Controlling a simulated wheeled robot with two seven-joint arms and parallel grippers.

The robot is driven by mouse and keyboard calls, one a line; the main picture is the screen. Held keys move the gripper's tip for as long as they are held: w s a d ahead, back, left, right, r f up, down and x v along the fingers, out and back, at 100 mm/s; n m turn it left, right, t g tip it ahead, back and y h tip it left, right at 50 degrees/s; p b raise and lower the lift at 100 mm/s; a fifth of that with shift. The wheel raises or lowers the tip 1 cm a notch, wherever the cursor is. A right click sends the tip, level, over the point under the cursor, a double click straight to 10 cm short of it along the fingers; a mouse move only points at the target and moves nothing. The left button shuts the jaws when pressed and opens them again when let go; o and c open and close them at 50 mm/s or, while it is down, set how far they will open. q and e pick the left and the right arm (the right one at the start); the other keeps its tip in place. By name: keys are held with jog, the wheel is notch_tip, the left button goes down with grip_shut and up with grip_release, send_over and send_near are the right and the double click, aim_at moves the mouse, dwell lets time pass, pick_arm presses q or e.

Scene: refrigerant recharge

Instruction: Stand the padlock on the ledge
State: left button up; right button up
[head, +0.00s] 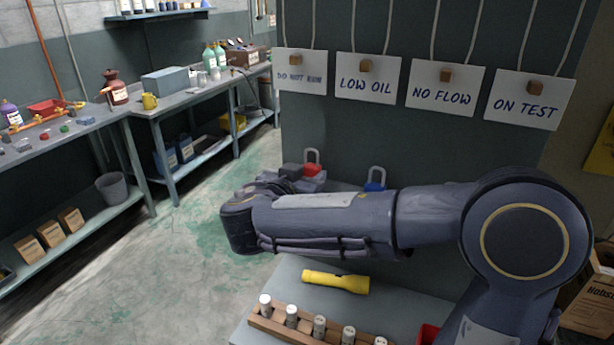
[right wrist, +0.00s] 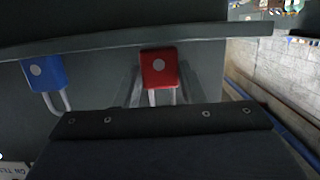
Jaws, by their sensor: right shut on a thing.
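The red padlock (head: 312,170) is upright with its shackle up, at the tip of my right gripper (head: 298,176). My right gripper is shut on it, and my arm hides part of it. In the right wrist view, which is upside down, the red padlock (right wrist: 159,68) shows between the fingers (right wrist: 160,92), its base close to the ledge (right wrist: 110,40). I cannot tell whether it touches. The ledge (head: 345,186) runs along the dark panel, mostly behind my arm. My left gripper is out of view.
A blue padlock (head: 375,184) stands on the ledge to the right; it also shows in the right wrist view (right wrist: 44,72). Hanging signs (head: 371,78) are above. A yellow flashlight (head: 335,282) and a wooden rack (head: 262,322) of cylinders lie on the bench below.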

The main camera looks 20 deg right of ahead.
jog(key=shift+f, duration=0.25)
jog(key=shift+f+b, duration=0.25)
jog(key=shift+b, duration=0.25)
jog(key=o, duration=0.9)
jog(key=shift+r, duration=0.1)
